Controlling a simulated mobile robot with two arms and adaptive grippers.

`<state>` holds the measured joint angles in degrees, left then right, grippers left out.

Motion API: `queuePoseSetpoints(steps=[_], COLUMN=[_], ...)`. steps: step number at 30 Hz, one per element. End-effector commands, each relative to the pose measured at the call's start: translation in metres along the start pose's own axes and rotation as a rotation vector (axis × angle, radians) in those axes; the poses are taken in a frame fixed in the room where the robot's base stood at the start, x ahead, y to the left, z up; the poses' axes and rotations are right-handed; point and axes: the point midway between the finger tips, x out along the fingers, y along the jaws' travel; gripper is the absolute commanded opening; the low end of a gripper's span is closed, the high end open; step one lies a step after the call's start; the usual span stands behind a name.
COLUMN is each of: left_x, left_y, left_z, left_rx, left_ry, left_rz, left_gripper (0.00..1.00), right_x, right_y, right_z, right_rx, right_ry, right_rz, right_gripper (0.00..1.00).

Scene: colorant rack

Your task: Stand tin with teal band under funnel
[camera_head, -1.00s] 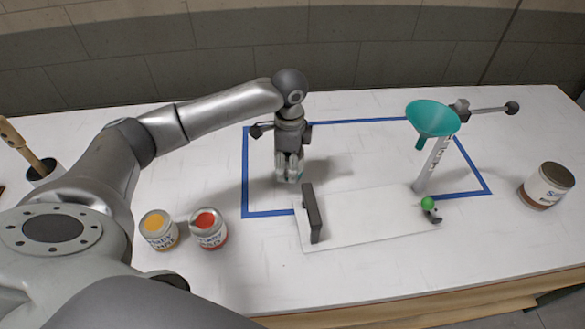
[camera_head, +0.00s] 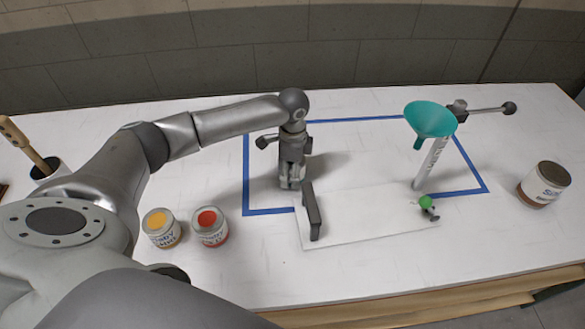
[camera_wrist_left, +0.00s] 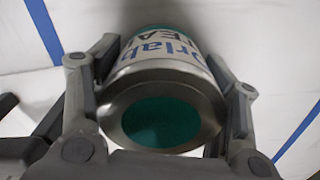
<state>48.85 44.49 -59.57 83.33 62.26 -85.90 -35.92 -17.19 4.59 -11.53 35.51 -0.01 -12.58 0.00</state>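The tin with the teal band (camera_wrist_left: 155,75) sits between the two fingers of my left gripper (camera_wrist_left: 160,110) in the left wrist view, its teal top facing the camera. The fingers press on both its sides. In the head view my left gripper (camera_head: 291,180) points down left of the white board, inside the blue tape outline, and mostly hides the tin. I cannot tell whether the tin touches the table. The teal funnel (camera_head: 430,120) hangs on a stand to the right, apart from the gripper. My right gripper is not in view.
Yellow (camera_head: 161,228) and red (camera_head: 209,227) tins stand at front left, another tin (camera_head: 544,185) far right.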

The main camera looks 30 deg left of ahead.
Motion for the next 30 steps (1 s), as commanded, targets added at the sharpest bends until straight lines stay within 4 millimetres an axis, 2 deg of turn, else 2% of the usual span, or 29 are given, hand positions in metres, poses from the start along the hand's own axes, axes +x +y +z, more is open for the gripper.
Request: queuePoseSetpoints(steps=[1,3,13,17,20,30], left_x=[0.000,0.000,-0.001,-0.008,-0.022,-0.093], left_y=[0.000,0.000,0.000,0.000,-0.001,-0.001], left_z=[0.000,0.000,0.000,0.000,0.000,0.000], left_rx=[0.000,0.000,0.000,0.000,0.000,0.000], left_ry=[0.000,0.000,-0.001,0.000,0.000,0.001], left_rz=[0.000,0.001,0.000,-0.002,-0.003,-0.003], left_gripper=[0.77,0.86,0.86,0.86,0.86,0.86], right_x=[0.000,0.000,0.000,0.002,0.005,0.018], right_y=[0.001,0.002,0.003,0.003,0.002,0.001], right_z=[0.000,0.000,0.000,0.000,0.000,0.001], right_rx=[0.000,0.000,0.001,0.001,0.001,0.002], right_ry=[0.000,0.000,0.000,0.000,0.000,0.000], right_rz=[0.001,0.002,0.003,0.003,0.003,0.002], right_gripper=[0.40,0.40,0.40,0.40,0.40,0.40])
